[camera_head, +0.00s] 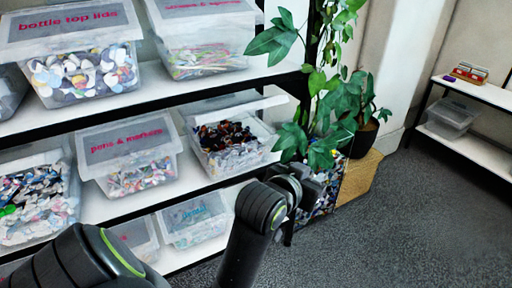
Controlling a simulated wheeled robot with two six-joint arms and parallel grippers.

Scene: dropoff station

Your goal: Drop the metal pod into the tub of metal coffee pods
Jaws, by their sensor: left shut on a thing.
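My left gripper (312,188) is at the end of the black arm, in front of the shelf's right end and below the plant. It is shut on the metal pod, which is too small and dark to make out. A clear tub (231,160) with dark and brown small pieces stands on the middle shelf, up and left of the gripper, its lid tilted up. I cannot read a label that marks it as the metal coffee pod tub. My right gripper is not in view.
Labelled tubs for bottle top lids (75,33) and pens and markers (131,157) stand on the white shelves. Grey carpet (425,220) is free at right, before a small shelf (480,152).

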